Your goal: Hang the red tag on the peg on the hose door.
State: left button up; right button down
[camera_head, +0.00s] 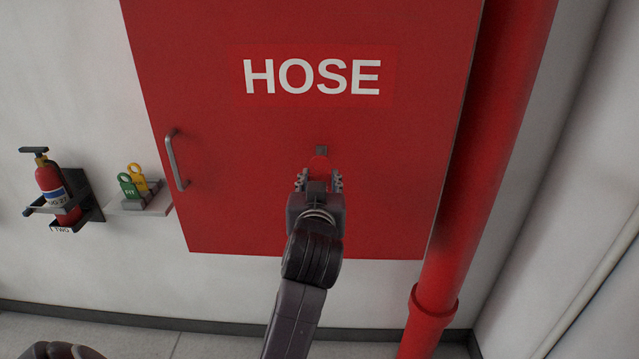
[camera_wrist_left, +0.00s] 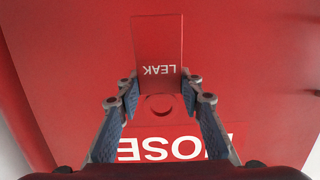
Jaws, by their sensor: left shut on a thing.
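My left gripper (camera_head: 319,180) is shut on the red tag (camera_head: 319,164), in front of the lower middle of the red hose door (camera_head: 240,215). In the left wrist view the tag (camera_wrist_left: 158,45) sits between the two fingertips (camera_wrist_left: 160,88). Its white word LEAK reads upside down there, and its round holed end points toward the HOSE lettering. The small dark peg (camera_head: 321,150) shows just above the tag in the head view. I cannot make out the peg in the wrist view, nor tell whether it touches the tag or enters the hole. My right gripper is not in view.
A thick red pipe (camera_head: 487,165) runs down right of the door. The door handle (camera_head: 177,160) is on its left. Further left, a small shelf (camera_head: 128,207) holds a green tag (camera_head: 128,186) and a yellow tag (camera_head: 138,174), beside a bracketed extinguisher (camera_head: 52,180).

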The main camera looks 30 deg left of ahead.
aim_at(321, 165)
pick_arm(q)
jog(key=shift+b+x, duration=0.4)
jog(key=shift+x, duration=1.35)
jog(key=shift+r+x, duration=0.25)
jog(key=shift+x, duration=0.8)
jog(key=shift+w+a+p, duration=0.2)
jog(key=shift+w+p, duration=0.1)
jog(key=shift+p, duration=0.15)
jog(key=shift+f+b, duration=0.4)
jog(key=shift+f, duration=0.3)
jog(key=o, duration=1.1)
jog(key=shift+s, duration=0.1)
jog(key=f+p+v, duration=0.1)
jog(key=v, duration=0.7)
